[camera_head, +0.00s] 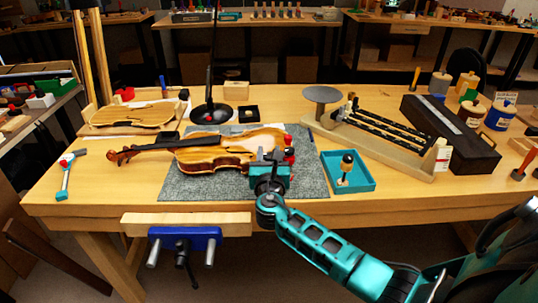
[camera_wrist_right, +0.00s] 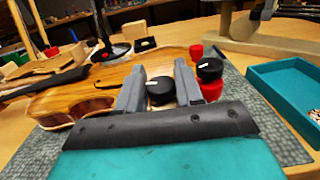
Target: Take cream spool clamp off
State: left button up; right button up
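The violin body (camera_head: 215,152) lies on a grey mat with its neck to the left. My right gripper (camera_head: 268,160) is at its right end. In the right wrist view, the two grey fingers (camera_wrist_right: 160,85) stand on both sides of a black knob (camera_wrist_right: 160,92), which fills the gap between them. The gripper looks shut on this knob, seemingly a spool clamp's; its spool is hidden, so its colour does not show. A red spool clamp with a black knob (camera_wrist_right: 209,72) stands close to the right finger. Another red piece (camera_wrist_right: 196,51) is behind it. My left gripper is out of view.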

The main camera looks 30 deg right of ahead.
jog(key=c, duration=0.4)
